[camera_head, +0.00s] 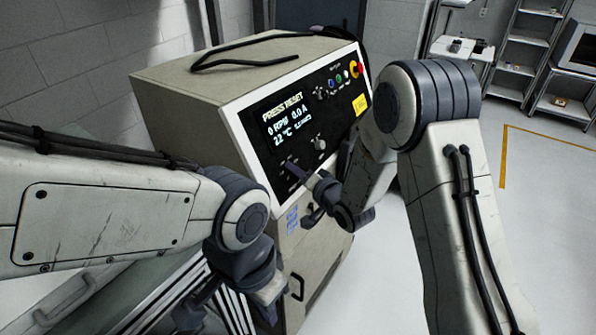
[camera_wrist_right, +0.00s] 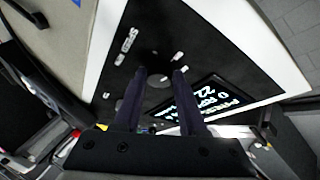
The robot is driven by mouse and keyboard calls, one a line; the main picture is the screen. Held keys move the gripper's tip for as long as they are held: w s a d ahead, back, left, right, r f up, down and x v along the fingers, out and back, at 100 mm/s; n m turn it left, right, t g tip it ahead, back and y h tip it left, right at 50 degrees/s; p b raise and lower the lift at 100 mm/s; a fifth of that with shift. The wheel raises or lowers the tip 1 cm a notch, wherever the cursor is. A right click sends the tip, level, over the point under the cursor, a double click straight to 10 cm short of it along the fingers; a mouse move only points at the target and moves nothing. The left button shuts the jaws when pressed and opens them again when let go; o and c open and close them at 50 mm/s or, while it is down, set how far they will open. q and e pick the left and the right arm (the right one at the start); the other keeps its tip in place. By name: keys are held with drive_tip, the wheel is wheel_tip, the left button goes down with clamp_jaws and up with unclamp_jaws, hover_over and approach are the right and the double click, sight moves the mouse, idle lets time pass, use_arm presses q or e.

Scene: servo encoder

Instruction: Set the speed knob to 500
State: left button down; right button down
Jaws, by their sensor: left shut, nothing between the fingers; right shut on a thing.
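The beige control cabinet (camera_head: 185,100) has a black front panel with a display (camera_head: 288,122) reading "PRESS RESET", "0 RPM", "0.0 A" and "22 °C". My right gripper (camera_head: 291,166) reaches the panel below the display. In the right wrist view, its two dark fingers (camera_wrist_right: 161,74) are shut on a small dark knob at the panel face, mostly hidden between the tips.
Small coloured buttons and a red-and-yellow emergency stop (camera_head: 357,69) sit at the panel's upper right. A black cable (camera_head: 245,62) lies on the cabinet top. Shelves (camera_head: 520,50) stand at the far right. Grey floor is open on the right.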

drive_tip(key=shift+m, duration=0.3)
drive_tip(key=shift+c, duration=2.4)
unclamp_jaws()
drive_tip(key=shift+s+d, duration=0.1)
drive_tip(key=b+v, duration=0.7)
drive_tip(key=v, duration=0.3)
drive_tip(key=shift+s, duration=0.15)
